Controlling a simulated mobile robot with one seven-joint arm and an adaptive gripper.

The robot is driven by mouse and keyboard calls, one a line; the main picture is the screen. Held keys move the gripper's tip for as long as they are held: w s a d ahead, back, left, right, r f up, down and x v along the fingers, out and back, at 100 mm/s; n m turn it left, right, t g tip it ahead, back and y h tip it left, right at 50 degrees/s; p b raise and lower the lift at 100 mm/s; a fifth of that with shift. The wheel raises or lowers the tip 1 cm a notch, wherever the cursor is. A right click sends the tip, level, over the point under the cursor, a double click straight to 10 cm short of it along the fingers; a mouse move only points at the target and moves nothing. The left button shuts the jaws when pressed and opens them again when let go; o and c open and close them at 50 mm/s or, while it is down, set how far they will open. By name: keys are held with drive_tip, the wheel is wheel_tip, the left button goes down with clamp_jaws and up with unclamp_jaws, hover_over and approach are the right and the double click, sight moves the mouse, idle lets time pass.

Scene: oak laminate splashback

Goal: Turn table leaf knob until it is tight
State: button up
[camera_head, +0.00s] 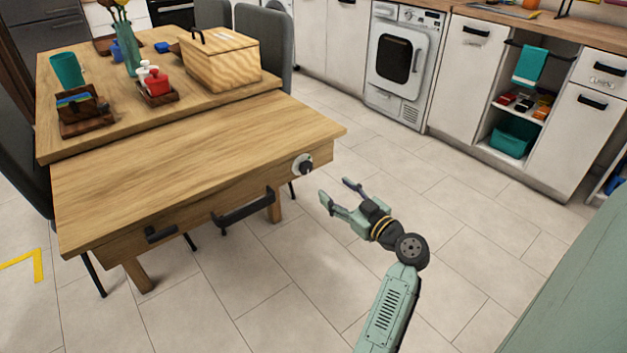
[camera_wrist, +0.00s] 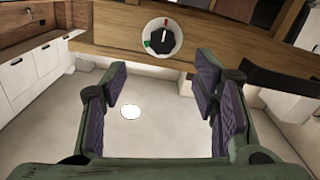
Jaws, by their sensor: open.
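The table leaf knob (camera_head: 304,165) is a black knob on a round white plate at the right end of the wooden table leaf's front edge (camera_head: 250,180). In the wrist view the knob (camera_wrist: 161,39) shows a white pointer line, with a red mark above and a green mark at the lower left of its plate. My gripper (camera_head: 335,191) is open and empty, to the right of and below the knob in the head view. In the wrist view my gripper (camera_wrist: 160,90) has its fingers spread apart, with the knob beyond and above them. Nothing touches the knob.
A black handle (camera_head: 243,208) and a smaller black fitting (camera_head: 161,234) stick out from the leaf's front. The table behind bears a wooden box (camera_head: 220,62), a vase (camera_head: 128,50) and a red-and-white set (camera_head: 156,82). Open tiled floor surrounds my gripper.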

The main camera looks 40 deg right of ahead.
sight(308, 170)
drive_tip(key=w+p, duration=0.2)
drive_tip(key=w, duration=0.8)
drive_tip(key=shift+w+f, duration=0.15)
drive_tip(key=shift+w, duration=0.15)
drive_tip(key=shift+c, duration=0.5)
drive_tip(key=c, duration=1.1)
drive_tip(key=shift+o, duration=0.2)
